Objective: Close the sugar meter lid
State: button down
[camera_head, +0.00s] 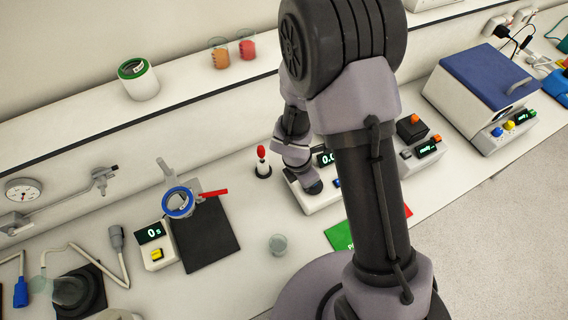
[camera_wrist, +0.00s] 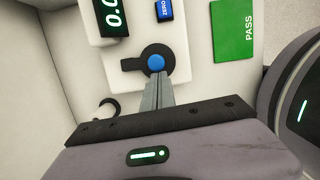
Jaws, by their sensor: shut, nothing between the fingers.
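The sugar meter appears to be the white device (camera_head: 322,201) with the lit display and a blue ZERO button; its white top (camera_wrist: 186,40) also fills the upper wrist view. A black round lid (camera_wrist: 146,52) with a side tab and a blue centre (camera_wrist: 157,63) shows there, seen from above. It looks flat on the meter, but I cannot tell whether it is fully down. My gripper (camera_wrist: 158,85) is shut and empty, its tips at the lid's near edge, by the blue centre. Contact is unclear. In the head view my arm hides the lid.
A green PASS pad (camera_wrist: 232,30) lies right of the meter. A red-topped dropper (camera_head: 262,162) stands to its left in the head view. A small clear cup (camera_head: 278,244) is in front. A white device (camera_head: 425,151) with coloured buttons and a blue-lidded box (camera_head: 488,78) stand at right.

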jog(key=shift+d, duration=0.25)
dwell(0.6)
